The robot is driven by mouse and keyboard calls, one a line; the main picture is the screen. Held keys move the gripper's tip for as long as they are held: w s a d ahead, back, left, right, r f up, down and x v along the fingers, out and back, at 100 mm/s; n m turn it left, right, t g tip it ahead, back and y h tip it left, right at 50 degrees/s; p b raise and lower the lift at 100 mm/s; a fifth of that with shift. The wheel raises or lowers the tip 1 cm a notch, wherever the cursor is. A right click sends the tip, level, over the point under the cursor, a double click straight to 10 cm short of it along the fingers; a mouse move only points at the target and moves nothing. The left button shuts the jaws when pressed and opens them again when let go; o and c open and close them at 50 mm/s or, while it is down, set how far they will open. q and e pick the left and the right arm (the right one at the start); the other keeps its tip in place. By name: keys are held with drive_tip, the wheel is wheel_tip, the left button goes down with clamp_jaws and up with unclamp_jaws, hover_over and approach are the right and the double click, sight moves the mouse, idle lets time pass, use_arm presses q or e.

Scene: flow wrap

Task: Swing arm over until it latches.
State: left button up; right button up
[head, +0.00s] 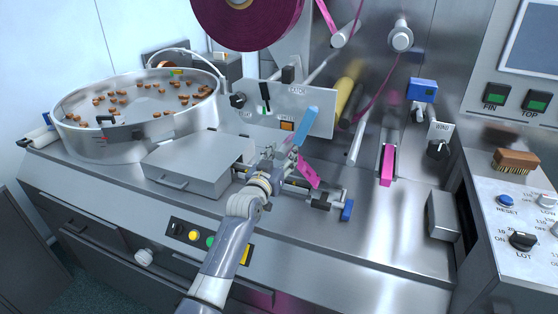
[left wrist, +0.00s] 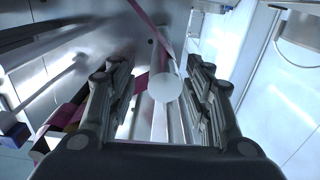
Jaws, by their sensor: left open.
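My left gripper (head: 270,155) is over the machine deck, at the foot of a slanted blue bar (head: 306,126) that may be the swing arm; I cannot tell for sure. In the left wrist view my gripper's fingers (left wrist: 163,100) stand apart. A pale round end (left wrist: 165,88) shows between them, with a light bar behind it. I cannot tell whether the fingers touch it. A low metal bar with a blue end (head: 347,210) lies right of the gripper. Any latch is not clear to see. My right gripper is not in view.
A round bowl (head: 70,132) with brown pieces stands at left, beside a low metal box (head: 190,178). A purple film roll (head: 240,22) hangs above. A switch panel (head: 318,112) stands behind my gripper. A brush (head: 516,160) lies at right. The deck right of centre is mostly clear.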

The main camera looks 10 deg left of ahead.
use_arm(q)
drive_tip(key=s+a, duration=0.2)
drive_tip(key=s, duration=0.9)
drive_tip(key=shift+s+a, duration=0.2)
drive_tip(key=shift+s, duration=0.2)
drive_tip(key=s+f+g, duration=0.4)
drive_tip(key=s+f, duration=0.4)
drive_tip(key=f, duration=0.2)
drive_tip(key=s+a+f+g+y, duration=0.1)
drive_tip(key=s+a+f+g, duration=0.2)
drive_tip(key=s, duration=0.8)
drive_tip(key=s+a+f+g+y, duration=0.1)
drive_tip(key=s+f+g, duration=0.35)
drive_tip(key=s, duration=0.55)
drive_tip(key=s+a+f+g+y, duration=0.1)
drive_tip(key=s+f+g, duration=0.25)
drive_tip(key=s, duration=0.75)
drive_tip(key=s+f+x, duration=0.1)
drive_tip(key=s+x, duration=0.2)
drive_tip(key=x, duration=0.9)
drive_tip(key=s+a+x, duration=0.1)
drive_tip(key=s+x, duration=0.2)
drive_tip(key=x, duration=1)
drive_tip(key=s+a+f+g, duration=0.1)
drive_tip(key=s+a+f, duration=0.2)
drive_tip(key=s+f, duration=1.4)
drive_tip(key=shift+s+f+m+g, duration=0.3)
drive_tip(key=shift+f+m, duration=0.1)
drive_tip(key=shift+f, duration=0.1)
